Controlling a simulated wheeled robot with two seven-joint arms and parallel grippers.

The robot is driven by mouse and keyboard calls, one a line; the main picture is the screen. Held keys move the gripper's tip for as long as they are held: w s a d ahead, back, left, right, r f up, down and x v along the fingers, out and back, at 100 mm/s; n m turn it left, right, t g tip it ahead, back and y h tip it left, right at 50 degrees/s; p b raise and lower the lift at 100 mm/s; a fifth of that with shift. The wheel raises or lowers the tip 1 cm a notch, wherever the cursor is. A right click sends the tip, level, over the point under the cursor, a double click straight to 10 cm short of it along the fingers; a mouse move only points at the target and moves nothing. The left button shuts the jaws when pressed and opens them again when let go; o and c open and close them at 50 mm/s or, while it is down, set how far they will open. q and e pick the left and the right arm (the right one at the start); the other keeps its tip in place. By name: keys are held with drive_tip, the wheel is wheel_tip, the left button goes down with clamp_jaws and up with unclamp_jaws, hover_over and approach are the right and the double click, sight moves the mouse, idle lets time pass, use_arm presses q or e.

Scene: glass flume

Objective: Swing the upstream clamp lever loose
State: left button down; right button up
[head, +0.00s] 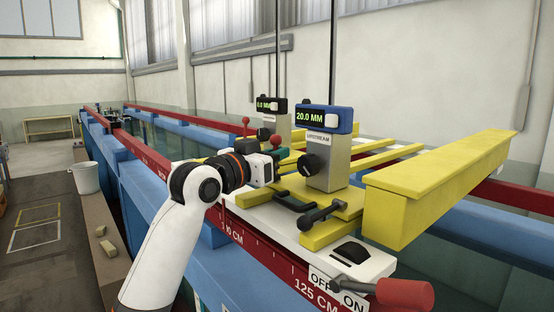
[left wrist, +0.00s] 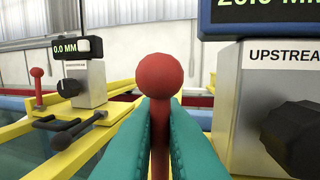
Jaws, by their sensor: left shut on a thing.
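The upstream clamp lever is a red rod with a red ball knob (left wrist: 158,76), upright in the left wrist view; its knob also shows in the head view (head: 277,140). My left gripper (head: 281,154) is shut on it. In the left wrist view its teal fingers (left wrist: 158,135) press on both sides of the rod below the ball. The lever's base is hidden. The upstream gauge (head: 326,160), labelled UPSTREAM with a blue display reading 20.0 MM, stands just right of the gripper. My right gripper is not in view.
The downstream gauge (left wrist: 75,80) reads 0.0 MM, with another red-knobbed lever (left wrist: 38,85) beside it. A black knob (left wrist: 290,138) sticks out of the upstream gauge. A yellow beam (head: 440,185) lies to the right. A red-handled switch lever (head: 402,293) is in front, by OFF/ON labels.

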use_arm(q)
drive_tip(key=t+h+b, duration=0.1)
drive_tip(key=b, duration=0.2)
drive_tip(key=s+a+f+n+t+h+b, duration=0.1)
drive_tip(key=t+b, duration=0.1)
drive_tip(key=b, duration=0.1)
drive_tip(key=shift+a+h+b, duration=0.2)
drive_tip(key=shift+h+b, duration=0.1)
drive_tip(key=shift+b, duration=0.05)
drive_tip(key=shift+s+a+r+t+b, duration=0.15)
drive_tip(key=shift+r+t+b, duration=0.1)
drive_tip(key=shift+t+b, duration=0.25)
drive_tip(key=c, duration=1.5)
unclamp_jaws()
drive_tip(key=shift+a, duration=0.1)
drive_tip(key=shift+c, duration=0.2)
